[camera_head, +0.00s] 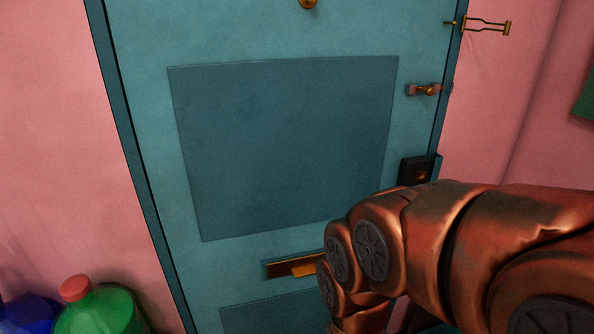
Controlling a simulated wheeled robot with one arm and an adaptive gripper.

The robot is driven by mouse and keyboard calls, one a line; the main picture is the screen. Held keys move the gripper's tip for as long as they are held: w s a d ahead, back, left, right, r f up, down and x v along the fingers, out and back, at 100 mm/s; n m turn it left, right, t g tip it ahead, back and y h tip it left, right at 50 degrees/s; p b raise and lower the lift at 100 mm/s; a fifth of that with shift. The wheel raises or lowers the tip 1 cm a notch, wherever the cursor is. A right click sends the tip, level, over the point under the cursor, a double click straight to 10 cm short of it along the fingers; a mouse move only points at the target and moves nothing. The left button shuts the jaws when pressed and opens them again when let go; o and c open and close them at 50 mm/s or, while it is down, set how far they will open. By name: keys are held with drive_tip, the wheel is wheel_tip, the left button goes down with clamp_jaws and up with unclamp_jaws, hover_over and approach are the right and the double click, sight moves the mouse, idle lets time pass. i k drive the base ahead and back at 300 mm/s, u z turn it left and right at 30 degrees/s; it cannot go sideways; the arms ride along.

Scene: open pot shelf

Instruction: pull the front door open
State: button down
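The front door (283,150) is teal with a large darker panel, and it looks shut in its frame. A small brass knob or peephole (308,3) sits at the top edge of the view. A brass latch (424,90) and a dark lock box (416,171) are on the door's right side. A brass letter slot (293,266) is low on the door, partly hidden by my copper arm. My arm reaches in from the right, in front of the door's lower right. My gripper is not visible; it lies below the picture or behind the arm.
Pink walls (50,150) stand on both sides of the door. A brass swing-bar guard (487,26) sticks out at the upper right of the frame. A green bottle with a red cap (100,312) and a blue one (27,315) stand at the lower left.

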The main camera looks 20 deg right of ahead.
sight(259, 125)
drive_tip(key=u, duration=1.35)
drive_tip(key=k, duration=0.4)
drive_tip(key=z, duration=0.4)
